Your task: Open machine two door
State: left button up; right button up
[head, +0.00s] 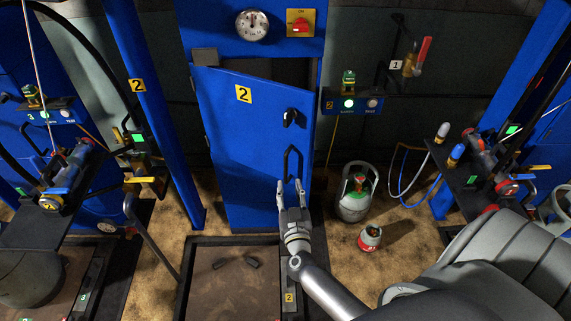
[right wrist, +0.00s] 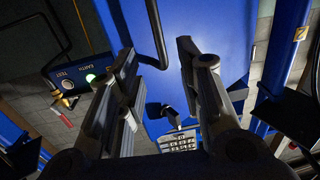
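The blue door (head: 235,130) of machine two carries a yellow "2" label (head: 243,93). It stands ajar: its top edge slants out from the frame, and a dark gap (head: 292,70) shows above it. A black bar handle (head: 287,165) is on its right part, below a small black latch (head: 290,118). My right gripper (head: 290,185) is open at the handle's lower end. In the right wrist view the handle (right wrist: 157,35) lies between the spread fingers (right wrist: 158,62); contact cannot be told. My left gripper is not in view.
A grey gas cylinder (head: 354,205) and a smaller one (head: 370,238) stand right of the door. A scale platform (head: 225,295) lies in front of it. A blue post (head: 165,120) is at the left, with valve racks (head: 65,185) farther left.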

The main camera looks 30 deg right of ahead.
aim_at(286, 167)
jog(key=b+x, duration=0.1)
jog(key=x, duration=0.9)
jog(key=shift+w+d, duration=0.2)
jog(key=shift+w, duration=0.1)
grip_shut()
